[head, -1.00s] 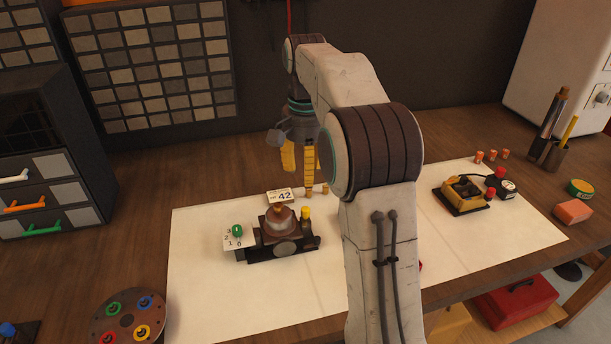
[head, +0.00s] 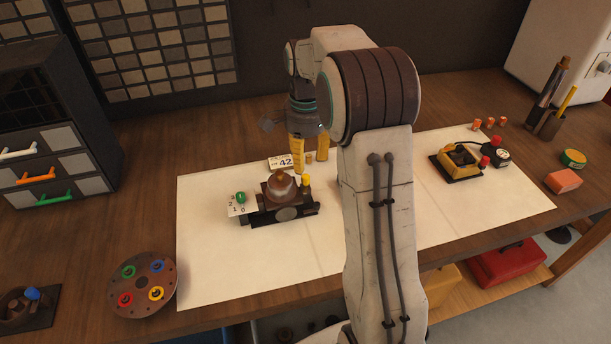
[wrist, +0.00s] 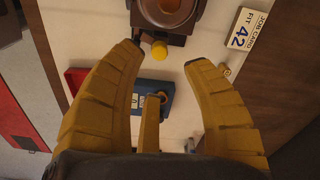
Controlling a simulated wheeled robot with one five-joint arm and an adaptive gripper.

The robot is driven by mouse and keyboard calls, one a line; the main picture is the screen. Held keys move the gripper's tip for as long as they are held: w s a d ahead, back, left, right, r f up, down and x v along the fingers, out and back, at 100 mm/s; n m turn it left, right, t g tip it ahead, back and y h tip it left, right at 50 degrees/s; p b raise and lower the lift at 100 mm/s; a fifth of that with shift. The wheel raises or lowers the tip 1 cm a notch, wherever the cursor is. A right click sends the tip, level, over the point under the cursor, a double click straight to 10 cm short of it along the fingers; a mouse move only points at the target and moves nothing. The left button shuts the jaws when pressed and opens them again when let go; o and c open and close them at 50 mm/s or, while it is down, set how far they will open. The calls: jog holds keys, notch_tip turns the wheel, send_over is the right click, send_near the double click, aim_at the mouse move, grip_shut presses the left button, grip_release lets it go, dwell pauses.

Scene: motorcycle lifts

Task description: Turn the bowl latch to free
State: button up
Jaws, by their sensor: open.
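No label shows which part is the bowl latch. My gripper (head: 310,165) is open and empty, pointing down behind and right of the device. In the wrist view the yellow knob appears between the tips of my gripper (wrist: 161,58), with no visible contact.
A job card marked 42 (head: 281,162) stands behind the device. A round palette (head: 143,286) is at front left, a yellow device (head: 460,162) at right. The mat's front left is clear.

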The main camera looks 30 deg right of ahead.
aim_at(305, 176)
jog(key=shift+f, duration=3.3)
jog(key=shift+o, duration=0.2)
grip_shut()
